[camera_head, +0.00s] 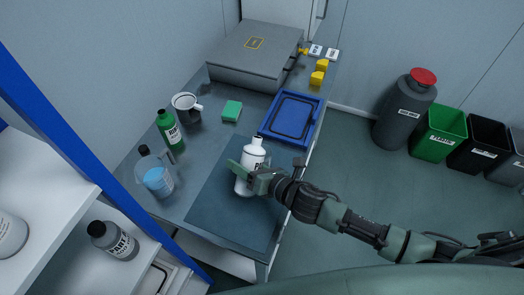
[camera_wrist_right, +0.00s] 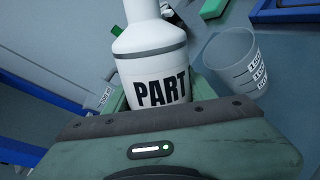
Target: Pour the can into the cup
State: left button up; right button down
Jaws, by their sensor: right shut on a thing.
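My right gripper (camera_head: 250,178) is shut on a white bottle (camera_head: 252,155) with a grey band and the label "PART", large in the right wrist view (camera_wrist_right: 158,60). The bottle is roughly upright over the dark mat (camera_head: 225,215); I cannot tell whether its base touches it. No drinks can is clearly seen. A clear beaker (camera_wrist_right: 235,62) with graduation marks is right of the bottle in the wrist view, apart from it; I cannot make it out in the head view. My left gripper is not in view.
A green bottle (camera_head: 168,130) and a clear vessel with blue liquid (camera_head: 158,182) stand at the bench's left. A green block (camera_head: 232,111), blue tray (camera_head: 314,123) and grey case (camera_head: 250,70) lie behind. A shelf (camera_head: 50,190) stands at near left.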

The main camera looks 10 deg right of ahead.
jog(key=shift+s+a+f+m+g+b, duration=0.15)
jog(key=shift+f+m+g+b, duration=0.25)
jog(key=shift+f, duration=0.8)
jog(key=shift+s+a+f+m+g+p, duration=0.2)
jog(key=shift+s+f+m+g+p, duration=0.15)
jog(key=shift+m+p, duration=0.2)
dwell(1.4)
jog(key=shift+s+a+r+m+g+y+p, duration=0.25)
jog(key=shift+r+m+g+p, duration=0.25)
jog(key=shift+p, duration=0.4)
dwell(1.0)
jog(key=shift+s+a+f+m+g+y, duration=0.1)
jog(key=shift+s+m+g+y, duration=0.1)
jog(key=shift+m+g+y, duration=0.25)
dwell(1.3)
jog(key=shift+w+r+m+p, duration=0.1)
jog(key=shift+r+m+p, duration=0.4)
jog(key=shift+r+p, duration=0.4)
dwell(0.3)
